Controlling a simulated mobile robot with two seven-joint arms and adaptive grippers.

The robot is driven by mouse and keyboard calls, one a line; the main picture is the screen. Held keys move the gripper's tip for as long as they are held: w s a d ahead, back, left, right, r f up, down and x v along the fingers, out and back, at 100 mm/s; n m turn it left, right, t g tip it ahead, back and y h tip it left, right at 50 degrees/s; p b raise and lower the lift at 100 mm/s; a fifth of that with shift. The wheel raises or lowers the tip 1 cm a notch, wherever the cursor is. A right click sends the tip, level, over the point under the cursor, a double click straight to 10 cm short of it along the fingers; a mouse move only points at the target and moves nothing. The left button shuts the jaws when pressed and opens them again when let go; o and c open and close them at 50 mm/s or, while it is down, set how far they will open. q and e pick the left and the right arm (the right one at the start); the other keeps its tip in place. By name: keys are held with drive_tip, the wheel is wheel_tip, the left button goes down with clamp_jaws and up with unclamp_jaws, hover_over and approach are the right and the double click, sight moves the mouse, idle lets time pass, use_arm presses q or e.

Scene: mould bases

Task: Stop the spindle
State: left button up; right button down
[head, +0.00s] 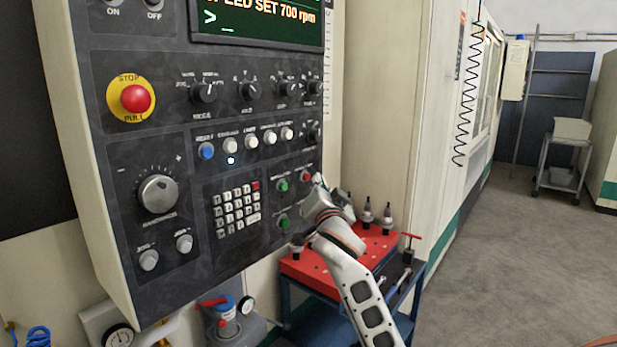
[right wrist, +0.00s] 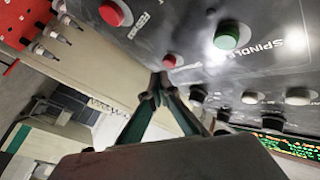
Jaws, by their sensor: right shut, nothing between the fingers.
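The control panel (head: 200,130) fills the left of the head view. A red button (head: 306,176) sits at its lower right beside a green button (head: 282,186). In the right wrist view the red button (right wrist: 169,61) is just beyond my fingertips, and the green button (right wrist: 228,36) has the word SPINDLE near it. A second red button (right wrist: 112,14) shows larger there. My right gripper (head: 318,181) is shut and empty, its tips (right wrist: 158,80) close to the nearer red button; I cannot tell whether they touch. My left gripper is not in view.
A red and yellow emergency stop (head: 135,98) is on the panel's left. The screen (head: 262,22) reads SPEED SET 700 rpm. A keypad (head: 237,208) and another green button (head: 284,222) are nearby. A red-topped cart (head: 310,270) with tool holders stands behind my right arm.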

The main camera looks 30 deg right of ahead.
drive_tip(key=s, duration=0.1)
drive_tip(key=s+d+p, duration=0.1)
drive_tip(key=s, duration=0.1)
drive_tip(key=s+d+p, duration=0.1)
drive_tip(key=shift+s, duration=0.35)
idle(0.3)
idle(0.6)
